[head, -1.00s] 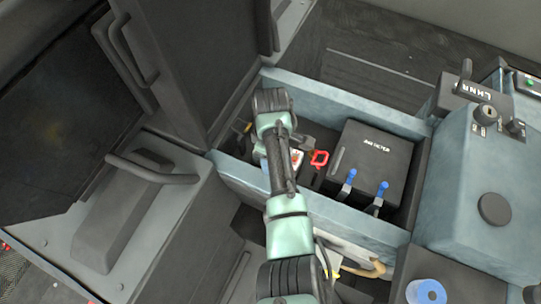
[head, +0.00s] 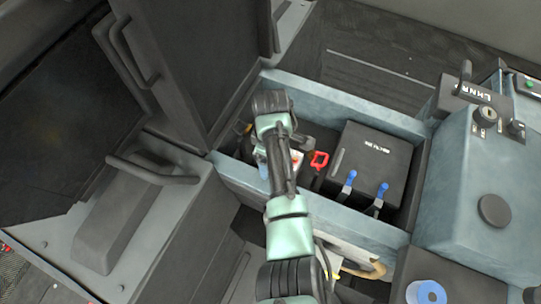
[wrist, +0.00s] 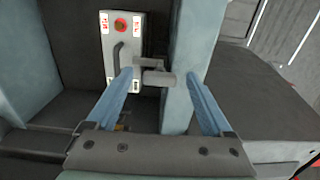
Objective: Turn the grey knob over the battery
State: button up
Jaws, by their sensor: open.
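A grey knob with a short bar (wrist: 155,77) shows in the wrist view, in front of a light panel and beside a blue-grey wall. My gripper (wrist: 160,74) is open, its two blue fingers reaching toward the knob, one tip on each side of it in the picture. I cannot tell whether the tips are level with it or touch it. A black box with blue-capped terminals (head: 372,165), seemingly the battery, sits in the blue-grey tray.
A red handle (head: 319,160) stands just left of the black box. The panel by the knob carries a red button (wrist: 121,25) and a dark curved handle (wrist: 117,58). The blue-grey tray wall (wrist: 182,50) rises close to the right finger. A tall dark cabinet (head: 195,60) stands left of my arm.

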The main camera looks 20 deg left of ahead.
notch_tip(320, 180, up, 13)
jog(key=shift+b, duration=0.35)
dwell(0.5)
